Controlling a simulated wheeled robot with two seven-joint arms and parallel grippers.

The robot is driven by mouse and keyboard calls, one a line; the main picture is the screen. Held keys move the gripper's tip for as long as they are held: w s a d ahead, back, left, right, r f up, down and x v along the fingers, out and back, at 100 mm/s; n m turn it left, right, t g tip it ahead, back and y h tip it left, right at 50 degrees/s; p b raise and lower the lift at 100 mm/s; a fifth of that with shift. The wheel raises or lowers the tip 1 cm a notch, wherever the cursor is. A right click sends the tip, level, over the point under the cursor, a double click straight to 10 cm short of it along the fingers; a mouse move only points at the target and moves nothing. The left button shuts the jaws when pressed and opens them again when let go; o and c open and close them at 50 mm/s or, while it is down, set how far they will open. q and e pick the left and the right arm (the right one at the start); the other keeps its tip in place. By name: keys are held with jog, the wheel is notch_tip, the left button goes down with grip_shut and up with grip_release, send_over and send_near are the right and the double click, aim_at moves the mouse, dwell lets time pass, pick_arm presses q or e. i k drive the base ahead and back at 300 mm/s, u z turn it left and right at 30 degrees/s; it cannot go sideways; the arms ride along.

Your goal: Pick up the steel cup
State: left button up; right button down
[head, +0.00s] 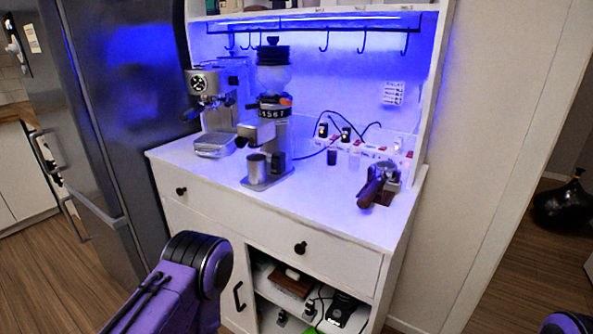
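The steel cup (257,167) is a small metal cup standing upright on the base of the coffee grinder (275,130), under its spout on the white cabinet top. Nothing is touching it except the base below. My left arm comes in at the lower left, with a purple link and a round black joint in front of the cabinet, well below and short of the cup. Only a small part of my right arm shows at the bottom right corner. Neither gripper is in view.
An espresso machine (212,105) stands left of the grinder. A portafilter (377,184) with a brown handle sits on the right of the cabinet top (325,220). A power strip (362,146) and cables lie behind. Hooks hang above. The countertop between cup and portafilter is clear.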

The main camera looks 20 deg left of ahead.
aim_at(257, 162)
jog(key=k, duration=0.55)
jog(key=u, duration=0.65)
jog(key=i, duration=0.6)
jog(key=u, duration=0.25)
